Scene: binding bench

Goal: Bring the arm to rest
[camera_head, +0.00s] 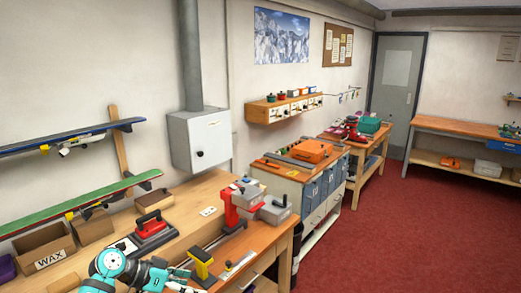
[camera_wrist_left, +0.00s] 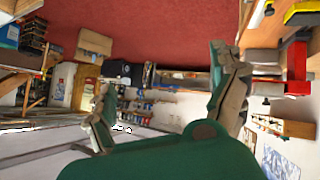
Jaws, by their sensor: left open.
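My left arm (camera_head: 110,264), teal and white, comes in at the bottom of the head view, over the front left of the wooden workbench (camera_head: 205,190). Its far end is partly cut off by the lower picture edge, and the fingers are hard to make out there. In the left wrist view my left gripper (camera_wrist_left: 168,104) has its two grey fingers spread wide apart. Nothing is held between them. The wrist view is turned over, with the red floor at the top. My right gripper is not in view.
Near the arm on the bench are a yellow-topped clamp (camera_head: 201,262), a red-and-black tool (camera_head: 150,232), a red vise-like stand (camera_head: 231,208) and a wax box (camera_head: 45,249). Skis (camera_head: 75,205) hang on the left wall. Red carpet (camera_head: 400,235) lies open at right.

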